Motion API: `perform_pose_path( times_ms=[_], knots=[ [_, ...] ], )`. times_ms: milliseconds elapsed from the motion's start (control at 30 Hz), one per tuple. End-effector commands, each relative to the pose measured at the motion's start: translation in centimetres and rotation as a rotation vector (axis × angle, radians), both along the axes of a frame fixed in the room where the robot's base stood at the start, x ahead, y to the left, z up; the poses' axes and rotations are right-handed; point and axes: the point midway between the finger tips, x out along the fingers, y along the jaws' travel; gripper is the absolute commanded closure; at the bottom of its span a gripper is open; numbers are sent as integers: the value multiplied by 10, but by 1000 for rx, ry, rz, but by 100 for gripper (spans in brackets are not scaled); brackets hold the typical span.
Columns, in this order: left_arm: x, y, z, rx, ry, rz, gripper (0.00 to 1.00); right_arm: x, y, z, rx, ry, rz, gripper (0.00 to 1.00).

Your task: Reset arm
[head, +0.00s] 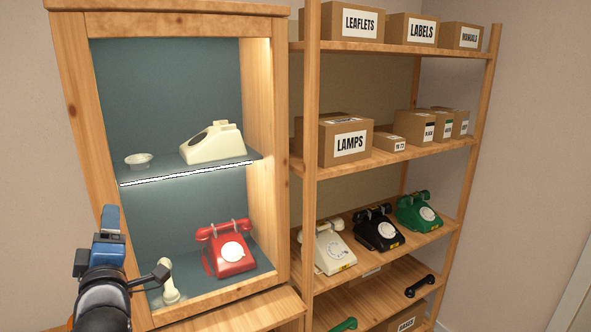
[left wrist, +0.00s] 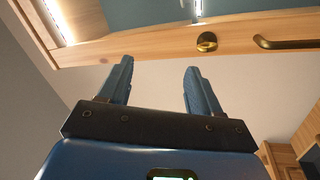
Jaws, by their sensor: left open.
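My left gripper (head: 111,215) is in front of the left side of the display cabinet (head: 266,120) in the head view, pointing up. In the left wrist view its two blue fingers (left wrist: 160,70) stand apart with nothing between them. Beyond them is a wooden frame edge (left wrist: 130,50) with a brass knob (left wrist: 207,42) and handle (left wrist: 285,43). My right gripper is in neither view.
Below are a red phone (head: 226,248) and a cream handset (head: 168,280), close to my left arm. The rack (head: 310,110) at right holds boxes, phones and loose handsets.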

Motion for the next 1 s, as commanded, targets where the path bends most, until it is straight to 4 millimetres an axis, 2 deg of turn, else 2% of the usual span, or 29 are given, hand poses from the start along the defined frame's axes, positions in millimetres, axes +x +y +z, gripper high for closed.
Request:
perform_pose_path(
  times_ms=[67,167,300,467,667,1000],
  knots=[
    [0,-9,3,163,-7,2,36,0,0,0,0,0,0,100],
    [-2,-25,-10,371,3,11,36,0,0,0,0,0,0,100],
    [-12,-50,-49,634,26,23,36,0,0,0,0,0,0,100],
    [-36,-76,-104,848,59,36,36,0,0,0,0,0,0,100],
    [-80,-101,-173,1021,116,34,36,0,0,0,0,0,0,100],
    [-183,-127,-281,1119,283,-75,36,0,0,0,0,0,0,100]
  ],
)
